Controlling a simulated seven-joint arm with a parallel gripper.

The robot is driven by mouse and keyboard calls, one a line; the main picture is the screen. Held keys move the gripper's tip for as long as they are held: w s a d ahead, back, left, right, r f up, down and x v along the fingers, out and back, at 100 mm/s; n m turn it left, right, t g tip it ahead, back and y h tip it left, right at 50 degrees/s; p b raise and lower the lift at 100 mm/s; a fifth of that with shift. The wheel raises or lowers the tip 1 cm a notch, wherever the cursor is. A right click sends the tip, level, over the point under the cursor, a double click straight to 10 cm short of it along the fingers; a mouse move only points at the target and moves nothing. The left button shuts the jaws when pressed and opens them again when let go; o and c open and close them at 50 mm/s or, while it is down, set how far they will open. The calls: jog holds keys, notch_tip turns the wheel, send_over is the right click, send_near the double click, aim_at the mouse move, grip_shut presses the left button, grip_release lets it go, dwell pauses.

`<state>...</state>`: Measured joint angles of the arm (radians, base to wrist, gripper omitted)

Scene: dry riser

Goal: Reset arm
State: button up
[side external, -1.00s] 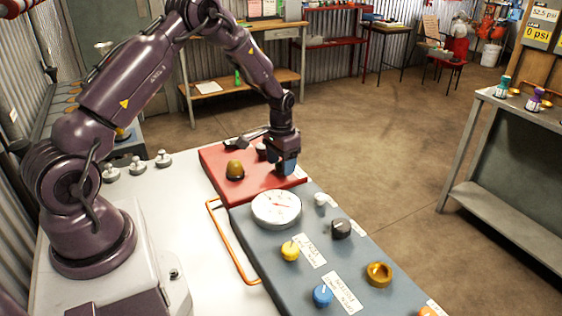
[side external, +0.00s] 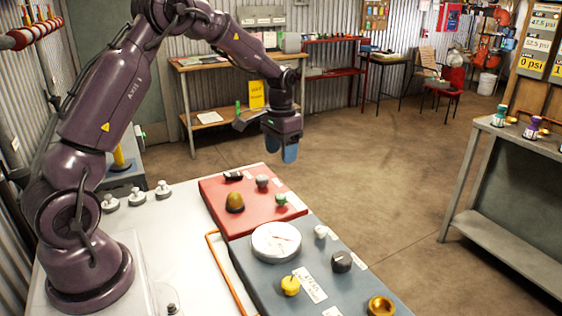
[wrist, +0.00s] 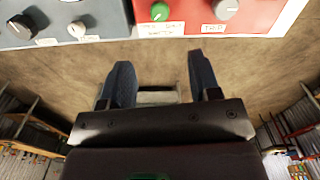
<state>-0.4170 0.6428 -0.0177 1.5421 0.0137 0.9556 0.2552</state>
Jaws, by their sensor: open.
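My gripper (side external: 283,152) hangs in the air past the far right edge of the red panel (side external: 222,191), apart from everything. In the wrist view my gripper (wrist: 160,85) has its two blue fingers spread with nothing between them, only floor beyond. The red panel carries a large amber-brown domed knob (side external: 235,202), a grey knob (side external: 262,181), a small green knob (side external: 281,200) and a black part (side external: 233,175). The green knob (wrist: 160,11) and grey knob (wrist: 226,8) also show at the top of the wrist view.
A blue-grey panel (side external: 322,262) adjoins the red one, with a white dial gauge (side external: 276,241), a black knob (side external: 341,261), a yellow knob (side external: 290,285) and a brass ring (side external: 381,306). An orange pipe (side external: 226,268) runs alongside. A bench (side external: 480,165) stands at right. Open floor lies between.

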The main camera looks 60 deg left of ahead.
dwell(0.3)
jog(key=s+d+r+t, duration=0.2)
jog(key=s+d+r, duration=0.6)
jog(key=s, duration=0.3)
jog(key=s+d+r+m+t, duration=0.1)
jog(key=s+d+r+t, duration=0.2)
jog(key=s+d+r, duration=0.5)
jog(key=s+d, duration=0.2)
jog(key=s, duration=0.2)
jog(key=shift+m+t, duration=0.3)
